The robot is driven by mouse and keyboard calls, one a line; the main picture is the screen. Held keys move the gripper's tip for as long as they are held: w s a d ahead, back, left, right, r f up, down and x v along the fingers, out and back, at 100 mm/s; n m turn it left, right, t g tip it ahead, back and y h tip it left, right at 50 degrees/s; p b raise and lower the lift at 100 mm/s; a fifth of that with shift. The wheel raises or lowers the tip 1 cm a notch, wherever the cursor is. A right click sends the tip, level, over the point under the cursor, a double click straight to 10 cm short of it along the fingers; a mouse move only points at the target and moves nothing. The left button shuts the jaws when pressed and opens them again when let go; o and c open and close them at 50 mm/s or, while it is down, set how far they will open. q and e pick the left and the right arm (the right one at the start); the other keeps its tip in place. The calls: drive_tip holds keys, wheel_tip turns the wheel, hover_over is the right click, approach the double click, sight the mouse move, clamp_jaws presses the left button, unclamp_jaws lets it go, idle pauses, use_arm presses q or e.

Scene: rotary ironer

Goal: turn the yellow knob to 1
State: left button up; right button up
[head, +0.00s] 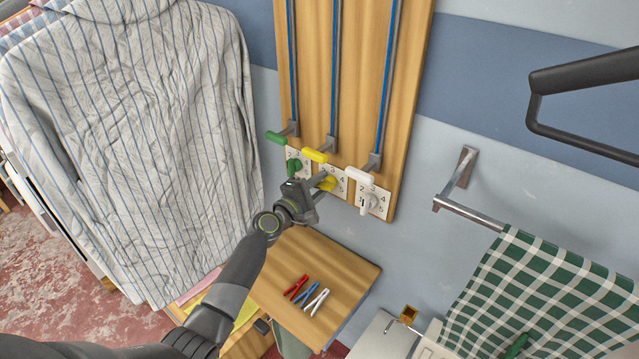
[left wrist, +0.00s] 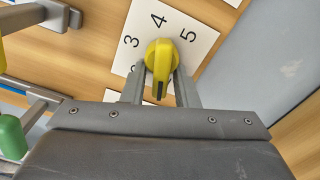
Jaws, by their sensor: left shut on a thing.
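The yellow knob (head: 328,183) sits on a white numbered dial plate (head: 341,172) low on the wooden wall board. My left gripper (head: 317,189) reaches it from the lower left and is shut on it. In the left wrist view the yellow knob (left wrist: 158,55) lies between the two fingers. Its black mark points toward my gripper, away from the 4. The digits 3, 4 and 5 show on the plate (left wrist: 188,17); the plate's lower part is hidden by the fingers and gripper body. My right gripper is not in view.
A green knob (head: 294,168) and a white knob (head: 368,205) flank the yellow one. Green (head: 275,138), yellow (head: 314,155) and white (head: 360,176) lever handles stick out just above. Clothes pegs (head: 308,294) lie on a small wooden table (head: 345,272) below. A striped shirt (head: 130,130) hangs left.

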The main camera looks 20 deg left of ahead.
use_arm(q)
drive_tip(key=shift+s+d+f+n, duration=0.1)
drive_tip(key=shift+f+n, duration=0.25)
drive_tip(key=shift+n, duration=0.75)
drive_tip(key=shift+c, duration=0.2)
clamp_jaws()
drive_tip(key=o, duration=0.6)
unclamp_jaws()
drive_tip(key=shift+r, duration=0.1)
drive_tip(key=shift+o, duration=0.6)
drive_tip(key=shift+d+r, duration=0.2)
drive_tip(key=shift+d, duration=0.1)
drive_tip(key=shift+a+f, duration=0.1)
drive_tip(key=shift+a, duration=0.1)
drive_tip(key=shift+s+a, duration=0.2)
drive_tip(key=shift+s, duration=0.05)
drive_tip(key=v, duration=1.6)
drive_tip(key=shift+s, duration=0.45)
